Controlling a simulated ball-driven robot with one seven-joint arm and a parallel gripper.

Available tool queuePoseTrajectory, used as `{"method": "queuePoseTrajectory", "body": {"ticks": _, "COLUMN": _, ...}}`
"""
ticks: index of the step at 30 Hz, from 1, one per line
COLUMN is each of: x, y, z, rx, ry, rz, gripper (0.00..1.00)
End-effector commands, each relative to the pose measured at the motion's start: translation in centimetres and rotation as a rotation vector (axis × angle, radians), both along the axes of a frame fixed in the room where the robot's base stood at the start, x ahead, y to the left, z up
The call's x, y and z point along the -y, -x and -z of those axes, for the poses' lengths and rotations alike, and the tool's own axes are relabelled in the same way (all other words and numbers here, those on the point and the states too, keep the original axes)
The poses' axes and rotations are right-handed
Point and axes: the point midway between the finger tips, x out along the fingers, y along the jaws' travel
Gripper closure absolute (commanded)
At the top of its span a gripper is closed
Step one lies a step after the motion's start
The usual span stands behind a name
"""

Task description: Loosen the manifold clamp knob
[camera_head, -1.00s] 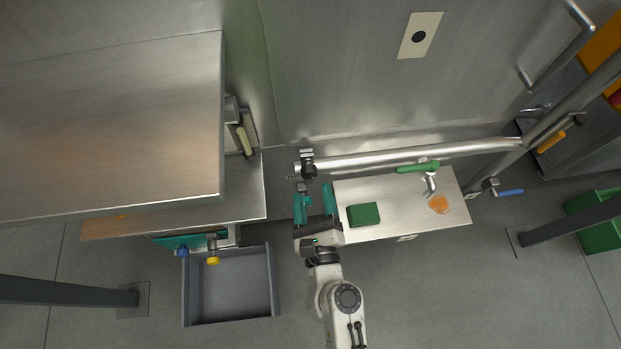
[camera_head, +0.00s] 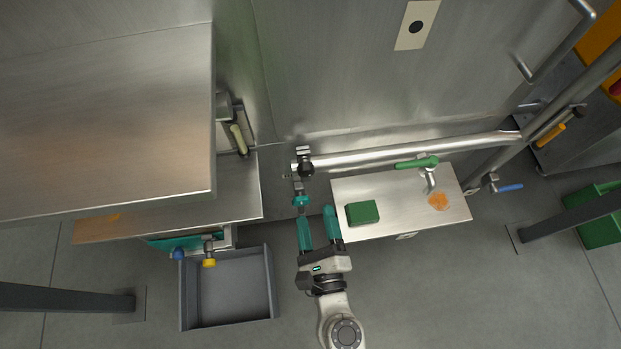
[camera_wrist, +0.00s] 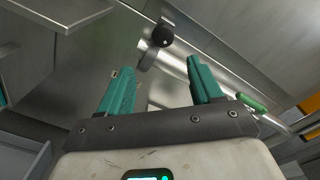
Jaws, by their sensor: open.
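A round black knob (camera_head: 305,170) sits at a clamp-like fitting (camera_head: 304,153) on the left end of the steel manifold pipe (camera_head: 410,150). The knob also shows in the wrist view (camera_wrist: 162,35), beyond the fingertips. A small teal piece (camera_head: 300,201) shows just below the fitting; I cannot tell whether it is a second knob. My gripper (camera_head: 315,213) is open with two teal fingers and nothing between them. Its fingertips are below the black knob in the head view, apart from it. In the wrist view the gap between the fingers (camera_wrist: 163,75) faces the pipe and wall.
A large steel cabinet (camera_head: 100,120) and an open grey drawer (camera_head: 272,285) are left. Open floor lies below.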

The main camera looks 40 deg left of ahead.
Motion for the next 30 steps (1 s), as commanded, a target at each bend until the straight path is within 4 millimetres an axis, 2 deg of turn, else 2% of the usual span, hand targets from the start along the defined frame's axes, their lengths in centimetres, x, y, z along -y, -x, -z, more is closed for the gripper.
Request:
{"method": "queuePoseTrajectory", "body": {"ticks": 1, "x": 0.1, "y": -0.1, "z": 1.1, "rx": 0.063, "ry": 0.059, "rz": -0.008, "gripper": 0.35}}
{"method": "queuePoseTrajectory", "body": {"ticks": 3, "x": 0.4, "y": -0.4, "z": 1.9, "rx": 0.172, "ry": 0.157, "rz": -0.020, "gripper": 0.35}}
{"method": "queuePoseTrajectory", "body": {"ticks": 12, "x": 1.3, "y": -1.6, "z": 3.3, "rx": 0.655, "ry": 0.577, "rz": -0.059, "gripper": 0.35}}
{"method": "queuePoseTrajectory", "body": {"ticks": 21, "x": 1.6, "y": -2.2, "z": 2.5, "rx": 1.149, "ry": 0.984, "rz": -0.070, "gripper": 0.35}}
{"method": "queuePoseTrajectory", "body": {"ticks": 30, "x": 0.8, "y": -1.1, "z": 0.5, "rx": 1.635, "ry": 1.371, "rz": -0.043, "gripper": 0.35}}
